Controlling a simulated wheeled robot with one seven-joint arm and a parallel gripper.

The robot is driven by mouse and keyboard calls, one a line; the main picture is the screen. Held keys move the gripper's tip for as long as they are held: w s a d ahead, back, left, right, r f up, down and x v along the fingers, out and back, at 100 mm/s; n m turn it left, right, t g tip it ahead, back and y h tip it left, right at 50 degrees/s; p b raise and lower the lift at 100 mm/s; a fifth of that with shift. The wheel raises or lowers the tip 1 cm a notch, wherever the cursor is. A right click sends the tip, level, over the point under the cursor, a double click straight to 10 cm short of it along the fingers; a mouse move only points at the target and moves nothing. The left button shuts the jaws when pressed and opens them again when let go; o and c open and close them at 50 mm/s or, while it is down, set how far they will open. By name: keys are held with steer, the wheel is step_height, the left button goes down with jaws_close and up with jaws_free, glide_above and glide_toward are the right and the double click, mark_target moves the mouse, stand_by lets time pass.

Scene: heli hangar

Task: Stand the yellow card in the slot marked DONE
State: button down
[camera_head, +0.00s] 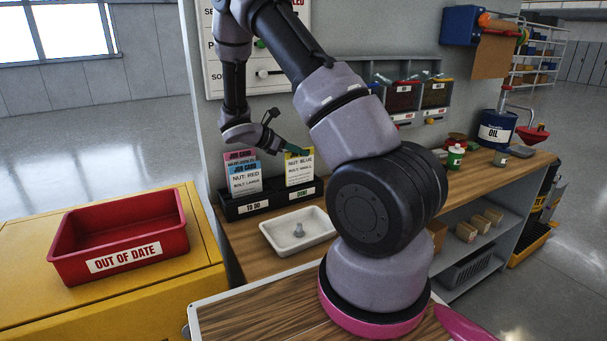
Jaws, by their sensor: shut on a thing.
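The yellow card (299,171), printed "NUT: BLUE, BOLT: SMALL", is upright above the right part of a black card holder (283,203). That part carries the green DONE label (302,194). The card's lower edge is at the DONE slot, but I cannot tell whether it rests on the bottom. My gripper (292,150) is shut on the card's top edge from the left. A pink card (240,155) and a blue card (245,179) stand in the left slot, marked TO DO.
A white tray (282,240) with a small grey part lies in front of the holder. A red OUT OF DATE bin (80,255) stands on the yellow cabinet at left. The wall board is behind the holder. Bottles and an oil drum (495,129) stand farther right.

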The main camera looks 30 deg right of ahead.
mark_target(313, 171)
steer(key=shift+f, duration=2.7)
steer(key=shift+f, duration=0.15)
steer(key=c, duration=0.9)
jaws_free()
steer(key=shift+c, duration=0.2)
